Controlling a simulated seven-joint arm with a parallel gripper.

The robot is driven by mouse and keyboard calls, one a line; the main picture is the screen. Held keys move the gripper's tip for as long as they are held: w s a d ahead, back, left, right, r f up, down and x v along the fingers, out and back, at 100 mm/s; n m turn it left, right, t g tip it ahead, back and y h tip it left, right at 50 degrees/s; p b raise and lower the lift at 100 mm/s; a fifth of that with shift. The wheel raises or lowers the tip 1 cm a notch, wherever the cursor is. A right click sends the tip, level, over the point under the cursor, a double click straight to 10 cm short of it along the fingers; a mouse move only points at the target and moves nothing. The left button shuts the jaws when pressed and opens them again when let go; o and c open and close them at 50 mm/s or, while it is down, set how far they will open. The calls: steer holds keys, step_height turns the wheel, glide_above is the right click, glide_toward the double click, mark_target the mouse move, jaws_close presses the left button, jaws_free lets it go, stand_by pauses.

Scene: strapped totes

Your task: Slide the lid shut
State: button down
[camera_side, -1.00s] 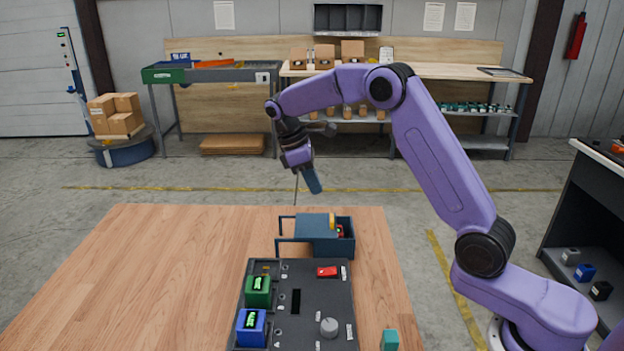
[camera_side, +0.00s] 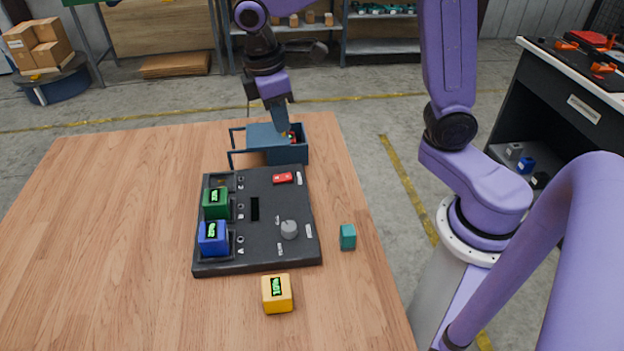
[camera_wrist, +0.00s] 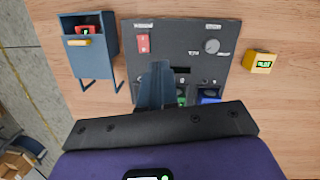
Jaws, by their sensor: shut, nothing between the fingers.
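A dark blue box (camera_side: 291,153) stands at the far side of the table. Its blue lid (camera_side: 264,137) is slid to the left on two rails, so the right part of the box is open. A red block (camera_wrist: 88,30) with a lit display shows inside the opening. A yellow handle (camera_wrist: 79,43) sits on the lid's edge beside the opening. My gripper (camera_side: 282,131) is shut and empty, pointing down above the lid near the handle in the side view. In the wrist view its fingers (camera_wrist: 159,72) appear beside the box; I cannot tell whether they touch anything.
A black panel (camera_side: 270,205) with a red switch (camera_side: 282,178), grey knob (camera_side: 289,229), green block (camera_side: 215,203) and blue block (camera_side: 212,238) lies nearer than the box. A yellow block (camera_side: 277,294) and teal block (camera_side: 348,237) stand apart. The table's left is clear.

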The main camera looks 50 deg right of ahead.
steer(key=s+d+f+y, duration=0.1)
steer(key=s, duration=0.9)
steer(key=s+d+f+n+y, duration=0.1)
steer(key=s+d+f, duration=0.1)
steer(key=s, duration=0.9)
steer(key=shift+s+d+n+t, duration=0.25)
steer(key=shift+d+n+t, duration=0.05)
steer(key=shift+t, duration=0.1)
steer(key=c, duration=1.4)
jaws_free()
steer(key=shift+s+d, duration=0.1)
steer(key=shift+s, duration=0.1)
steer(key=shift+c, duration=0.2)
steer(key=shift+o, duration=1.2)
steer(key=shift+w+r, duration=0.1)
steer(key=shift+w, duration=0.1)
step_height(320, 180, up, 7)
steer(key=m, duration=2.2)
glide_above(267, 131)
steer(key=s+d, duration=0.2)
steer(key=s, duration=0.2)
step_height(267, 131, down, 17)
steer(key=shift+w+f, duration=0.1)
steer(key=shift+f, duration=0.05)
